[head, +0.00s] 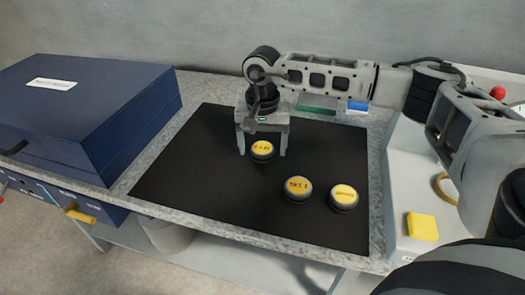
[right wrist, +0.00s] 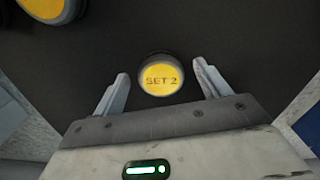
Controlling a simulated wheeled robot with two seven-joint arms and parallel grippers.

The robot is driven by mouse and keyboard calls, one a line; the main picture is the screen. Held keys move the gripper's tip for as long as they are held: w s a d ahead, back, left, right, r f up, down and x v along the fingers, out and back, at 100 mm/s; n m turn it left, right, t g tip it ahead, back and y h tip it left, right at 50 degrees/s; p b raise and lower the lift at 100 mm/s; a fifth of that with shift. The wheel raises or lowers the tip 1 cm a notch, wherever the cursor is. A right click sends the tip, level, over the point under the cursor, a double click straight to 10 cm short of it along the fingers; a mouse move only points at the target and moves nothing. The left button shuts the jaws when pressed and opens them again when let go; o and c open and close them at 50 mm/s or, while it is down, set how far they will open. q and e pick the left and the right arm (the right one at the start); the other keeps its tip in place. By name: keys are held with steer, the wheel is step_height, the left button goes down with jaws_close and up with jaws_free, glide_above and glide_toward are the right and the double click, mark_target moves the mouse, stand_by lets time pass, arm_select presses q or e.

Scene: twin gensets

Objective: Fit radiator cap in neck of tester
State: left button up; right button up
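Three round dark caps with yellow tops rest on a black mat (head: 200,160). The rear-left cap (head: 262,149) reads "SET 2" in the right wrist view (right wrist: 160,76). The middle cap (head: 298,189) seems to read "SET 1"; the label of the right-hand cap (head: 343,197) is too small to read. My right gripper (head: 263,153) points down with its fingers apart, one on each side of the SET 2 cap. In the right wrist view, gaps show between cap and fingers. My left gripper is out of view. I cannot make out the tester's neck.
A large blue case (head: 90,110) stands on the left of the grey bench. A blue panel (head: 50,200) with knobs sits below it. A pale grey unit with a yellow square (head: 422,227) stands at the right. The mat's left part is clear.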

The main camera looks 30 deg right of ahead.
steer(key=c, duration=0.9)
steer(key=shift+c, duration=0.6)
steer(key=shift+r, duration=0.15)
